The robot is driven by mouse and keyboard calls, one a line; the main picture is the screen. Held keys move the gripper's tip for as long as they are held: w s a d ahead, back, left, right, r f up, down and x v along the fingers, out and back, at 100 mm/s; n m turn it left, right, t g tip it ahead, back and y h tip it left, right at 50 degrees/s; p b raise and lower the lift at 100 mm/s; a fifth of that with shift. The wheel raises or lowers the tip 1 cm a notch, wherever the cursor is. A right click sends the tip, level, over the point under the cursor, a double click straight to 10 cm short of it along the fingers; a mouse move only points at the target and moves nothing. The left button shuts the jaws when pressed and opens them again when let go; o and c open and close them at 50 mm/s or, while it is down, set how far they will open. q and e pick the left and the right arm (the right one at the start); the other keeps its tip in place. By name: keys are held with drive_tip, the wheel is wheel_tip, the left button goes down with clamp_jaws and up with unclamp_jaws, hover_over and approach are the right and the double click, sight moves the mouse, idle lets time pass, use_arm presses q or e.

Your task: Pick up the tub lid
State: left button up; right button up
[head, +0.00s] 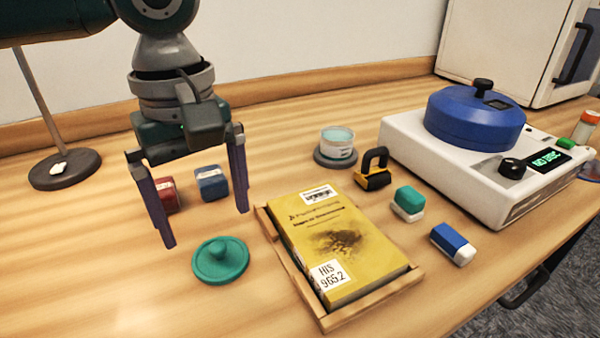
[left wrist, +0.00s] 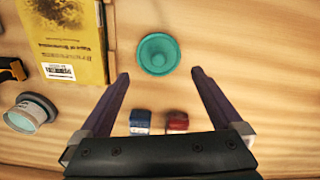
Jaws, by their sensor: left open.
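The tub lid is a round teal disc with a knob (head: 220,261), lying flat on the wooden table left of the yellow book. In the left wrist view the lid (left wrist: 158,54) lies beyond my fingertips, roughly centred between them. My left gripper (head: 206,228) is open and empty, above the table and apart from the lid. It also shows in the left wrist view (left wrist: 160,74). A tub with pale teal contents (head: 337,143) stands on a dark round base behind the book. My right gripper does not show.
The yellow book (head: 335,240) lies in a wooden tray (head: 370,310) right of the lid. A red block (head: 167,194) and a blue block (head: 211,183) sit behind the lid near the fingers. A white machine (head: 480,165) stands at right. Table left of the lid is clear.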

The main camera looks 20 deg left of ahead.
sight(215, 243)
use_arm(q)
wheel_tip(215, 243, down, 5)
drive_tip(key=shift+d+f+b, duration=0.1)
drive_tip(key=shift+f+b, duration=0.1)
drive_tip(key=shift+b, duration=0.35)
drive_tip(key=shift+c, duration=0.2)
drive_tip(key=c, duration=0.9)
drive_tip(key=shift+c, duration=0.2)
drive_tip(key=shift+r, duration=0.1)
